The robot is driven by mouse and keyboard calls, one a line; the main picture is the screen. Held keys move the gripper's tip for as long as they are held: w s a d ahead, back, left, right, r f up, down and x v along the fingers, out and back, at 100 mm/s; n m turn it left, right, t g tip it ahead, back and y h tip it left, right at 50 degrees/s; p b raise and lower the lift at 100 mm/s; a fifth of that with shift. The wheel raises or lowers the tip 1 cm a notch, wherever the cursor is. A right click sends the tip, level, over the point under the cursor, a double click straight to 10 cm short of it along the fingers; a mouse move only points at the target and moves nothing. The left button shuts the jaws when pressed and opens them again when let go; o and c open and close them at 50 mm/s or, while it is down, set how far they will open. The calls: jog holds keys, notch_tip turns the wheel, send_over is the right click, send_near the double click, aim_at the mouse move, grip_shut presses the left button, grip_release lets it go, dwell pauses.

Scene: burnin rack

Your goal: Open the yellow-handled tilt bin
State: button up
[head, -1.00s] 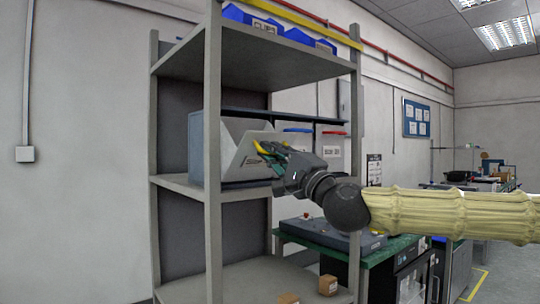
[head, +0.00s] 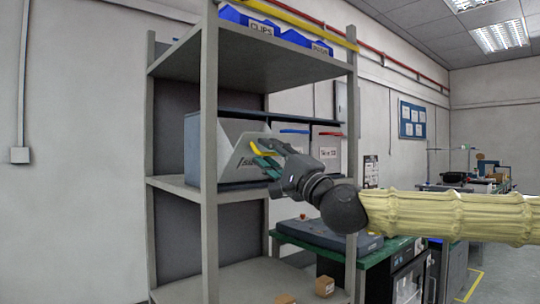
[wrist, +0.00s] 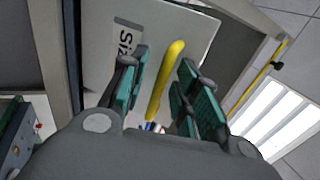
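The grey tilt bin (head: 241,157) stands at the left of a row of bins on the rack's middle shelf. Its front leans outward at the top, with a wedge-shaped gap behind it. Its yellow handle (head: 262,151) is partly hidden by my gripper (head: 262,155). In the wrist view the yellow handle (wrist: 165,78) runs between the two teal-padded fingers of my gripper (wrist: 160,92). The fingers are apart, with visible gaps on both sides of the handle.
A blue-handled bin (head: 296,141) and a red-handled bin (head: 328,150) stand to the right. A rack post (head: 209,180) is close in front of the bin's left part. Blue bins (head: 262,28) sit on the top shelf. Small boxes (head: 325,286) lie on the bottom shelf.

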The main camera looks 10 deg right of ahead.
jog(key=v, duration=1.2)
